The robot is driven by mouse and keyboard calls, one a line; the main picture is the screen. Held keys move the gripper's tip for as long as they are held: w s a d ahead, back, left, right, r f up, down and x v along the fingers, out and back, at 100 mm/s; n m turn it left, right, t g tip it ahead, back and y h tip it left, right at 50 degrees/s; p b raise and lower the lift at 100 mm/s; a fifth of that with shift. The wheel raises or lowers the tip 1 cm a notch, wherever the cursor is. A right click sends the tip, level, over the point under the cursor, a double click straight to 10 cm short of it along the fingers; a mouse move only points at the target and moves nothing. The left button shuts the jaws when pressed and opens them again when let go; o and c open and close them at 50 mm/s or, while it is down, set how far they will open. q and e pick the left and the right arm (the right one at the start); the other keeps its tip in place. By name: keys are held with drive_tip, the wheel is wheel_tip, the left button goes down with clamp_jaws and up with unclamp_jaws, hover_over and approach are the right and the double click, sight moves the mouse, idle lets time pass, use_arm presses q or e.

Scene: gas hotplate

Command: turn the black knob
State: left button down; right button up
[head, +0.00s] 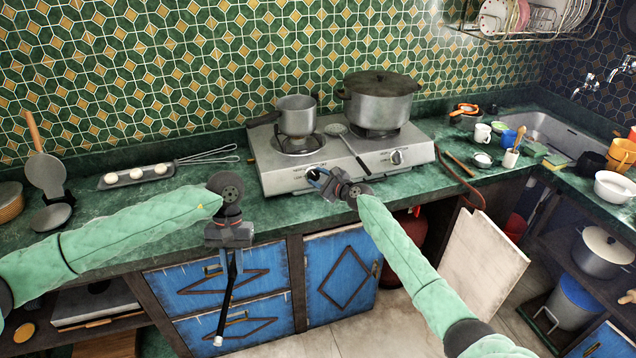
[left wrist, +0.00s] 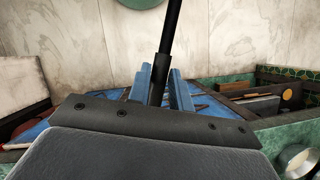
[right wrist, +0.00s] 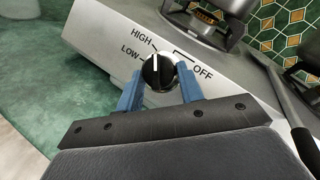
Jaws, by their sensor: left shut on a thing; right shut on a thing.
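The black knob (right wrist: 157,74) is round with a white mark pointing up, near the HIGH label in the right wrist view. It sits on the steel front of the gas hotplate (head: 279,183); in the head view it is the left knob (head: 313,174). My right gripper (right wrist: 160,85) has its blue fingers on either side of the knob, shut on it. My left gripper (head: 230,252) is shut on a thin black rod (head: 226,305) with a pale tip. The rod hangs down in front of the blue cabinets, away from the hotplate. It also shows in the left wrist view (left wrist: 168,35).
A small saucepan (head: 297,116) stands on the left burner and a lidded pot (head: 380,104) on the right one. A second knob (head: 397,157) is on the right of the front. A tray with white balls (head: 137,175) lies on the green counter left of the hotplate.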

use_arm(q)
drive_tip(key=shift+f+b, duration=0.55)
drive_tip(key=shift+f, duration=0.2)
use_arm(e)
drive_tip(key=n+g, duration=0.2)
drive_tip(key=n, duration=0.1)
drive_tip(key=shift+w, duration=0.1)
use_arm(q)
drive_tip(key=shift+f+b, duration=0.3)
use_arm(e)
drive_tip(key=n+g, duration=0.1)
drive_tip(key=n, duration=0.2)
drive_tip(key=shift+w+r+g, duration=0.1)
drive_tip(key=shift+r+g, duration=0.05)
drive_tip(key=shift+g, duration=0.15)
use_arm(q)
drive_tip(key=shift+f, duration=0.1)
use_arm(e)
drive_tip(key=n+g, duration=0.1)
drive_tip(key=n, duration=0.2)
drive_tip(key=shift+r+h, duration=0.2)
drive_tip(key=shift+h, duration=0.2)
drive_tip(key=shift+w+n+g+h, duration=0.1)
drive_tip(key=shift+n+g+h, duration=0.5)
drive_tip(key=shift+n, duration=0.7)
drive_tip(key=o, duration=1)
drive_tip(key=shift+a, duration=0.1)
drive_tip(key=shift+r, duration=0.1)
